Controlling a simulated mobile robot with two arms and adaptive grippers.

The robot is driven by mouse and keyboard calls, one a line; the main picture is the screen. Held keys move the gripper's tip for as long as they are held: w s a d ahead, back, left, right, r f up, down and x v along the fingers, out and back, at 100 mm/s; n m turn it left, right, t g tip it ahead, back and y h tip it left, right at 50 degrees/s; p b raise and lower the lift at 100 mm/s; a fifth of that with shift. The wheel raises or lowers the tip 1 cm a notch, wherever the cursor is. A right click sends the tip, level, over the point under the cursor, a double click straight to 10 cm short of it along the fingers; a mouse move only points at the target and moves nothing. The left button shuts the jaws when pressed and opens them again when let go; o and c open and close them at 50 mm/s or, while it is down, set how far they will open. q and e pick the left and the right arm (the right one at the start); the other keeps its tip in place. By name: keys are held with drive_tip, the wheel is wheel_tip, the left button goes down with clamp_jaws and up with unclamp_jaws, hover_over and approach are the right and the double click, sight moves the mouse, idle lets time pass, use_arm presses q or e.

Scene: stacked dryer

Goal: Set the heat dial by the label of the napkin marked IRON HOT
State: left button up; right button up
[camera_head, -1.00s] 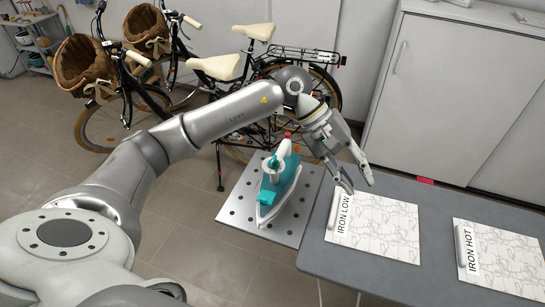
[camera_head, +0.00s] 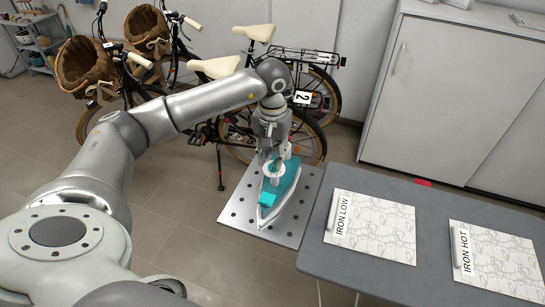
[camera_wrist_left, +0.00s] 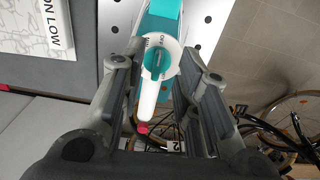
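The teal and white iron (camera_head: 284,190) rests on a perforated metal plate (camera_head: 240,212). A white stick-like part with a red tip points down from the dial in the left wrist view. My left gripper (camera_wrist_left: 165,72) is open, its fingers apart on either side of the dial; contact cannot be told. The napkin marked IRON HOT (camera_head: 500,255) lies at the table's right. The napkin marked IRON LOW (camera_head: 380,235) lies left of it.
The grey table (camera_head: 432,225) stands to the right of the plate. Bicycles (camera_head: 215,68) stand behind the iron, close to my left arm. A white cabinet (camera_head: 450,90) stands at the back right. Floor to the left of the plate is clear.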

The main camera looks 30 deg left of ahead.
sight(274, 165)
use_arm(q)
drive_tip(key=shift+f, duration=1.35)
clamp_jaws()
